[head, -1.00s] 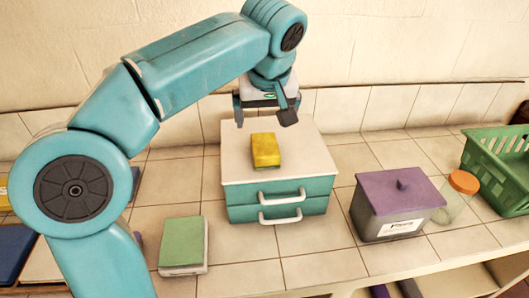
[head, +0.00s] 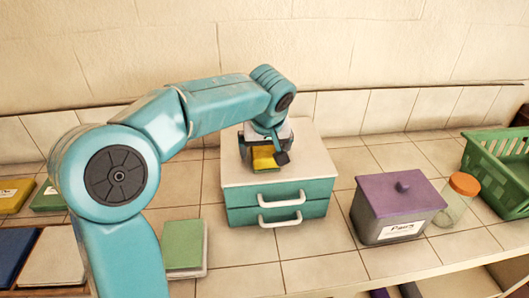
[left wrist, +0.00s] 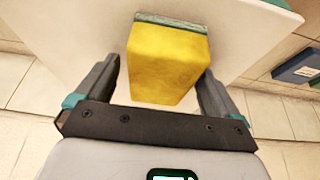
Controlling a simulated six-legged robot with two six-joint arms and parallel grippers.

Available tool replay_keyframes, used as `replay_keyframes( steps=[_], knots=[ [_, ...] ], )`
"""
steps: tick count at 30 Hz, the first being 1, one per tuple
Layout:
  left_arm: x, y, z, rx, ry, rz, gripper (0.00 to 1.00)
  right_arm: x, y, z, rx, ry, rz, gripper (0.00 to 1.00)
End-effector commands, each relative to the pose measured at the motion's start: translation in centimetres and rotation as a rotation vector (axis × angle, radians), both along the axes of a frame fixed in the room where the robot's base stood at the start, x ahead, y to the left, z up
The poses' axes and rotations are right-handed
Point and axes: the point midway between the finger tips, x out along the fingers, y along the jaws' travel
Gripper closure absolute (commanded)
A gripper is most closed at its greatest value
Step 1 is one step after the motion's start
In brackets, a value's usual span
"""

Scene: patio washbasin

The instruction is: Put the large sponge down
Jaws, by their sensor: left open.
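The yellow sponge (head: 264,161) with a green layer on one face rests on the cream top of the small drawer box (head: 308,165). My left gripper (head: 263,156) is low over the sponge, with its fingers on either side of it. In the left wrist view the yellow sponge (left wrist: 168,62) lies between the open fingers, with a visible gap at the left finger. The gripper hides the sponge's back part in the head view. My right gripper is not in view.
A green-and-white block (head: 183,245) lies on the tiles left of the drawer box. A purple-lidded bin (head: 390,215), an orange-capped jar (head: 456,203) and a green basket (head: 497,170) stand to the right. Blue, white, yellow and green flat items lie at the far left.

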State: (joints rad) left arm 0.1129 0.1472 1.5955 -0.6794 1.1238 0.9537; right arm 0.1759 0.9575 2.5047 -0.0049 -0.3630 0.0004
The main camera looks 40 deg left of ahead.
Motion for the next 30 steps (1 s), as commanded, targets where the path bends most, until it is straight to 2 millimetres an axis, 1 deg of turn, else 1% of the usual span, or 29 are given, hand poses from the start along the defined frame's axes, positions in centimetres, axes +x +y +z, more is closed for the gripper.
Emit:
replay_keyframes(
  steps=[16,17,18,20,21,22,23,24,30],
  knots=[
    [-0.02,-0.02,-0.41,0.0,0.0,0.0,0.04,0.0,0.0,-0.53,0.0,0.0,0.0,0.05],
    [-0.02,-0.02,-0.38,0.0,0.0,0.0,0.08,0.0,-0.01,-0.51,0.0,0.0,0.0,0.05],
    [-0.02,-0.02,-0.33,0.0,0.0,0.0,0.21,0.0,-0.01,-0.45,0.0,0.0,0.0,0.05],
    [-0.02,-0.03,-0.34,0.0,0.0,0.0,0.4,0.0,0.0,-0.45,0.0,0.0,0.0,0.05],
    [-0.02,-0.03,-0.34,0.0,0.0,0.0,0.53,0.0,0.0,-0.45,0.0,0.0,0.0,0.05],
    [-0.02,-0.03,-0.34,0.0,0.0,0.0,0.59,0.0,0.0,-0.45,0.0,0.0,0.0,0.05],
    [-0.02,-0.03,-0.34,0.0,0.0,0.0,0.59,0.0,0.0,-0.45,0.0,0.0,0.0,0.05],
    [-0.01,-0.02,-0.33,0.0,0.0,0.0,0.64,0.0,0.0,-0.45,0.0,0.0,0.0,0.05],
    [-0.02,-0.03,-0.28,0.0,0.0,0.0,0.64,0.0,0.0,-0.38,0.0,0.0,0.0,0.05]
  ],
)
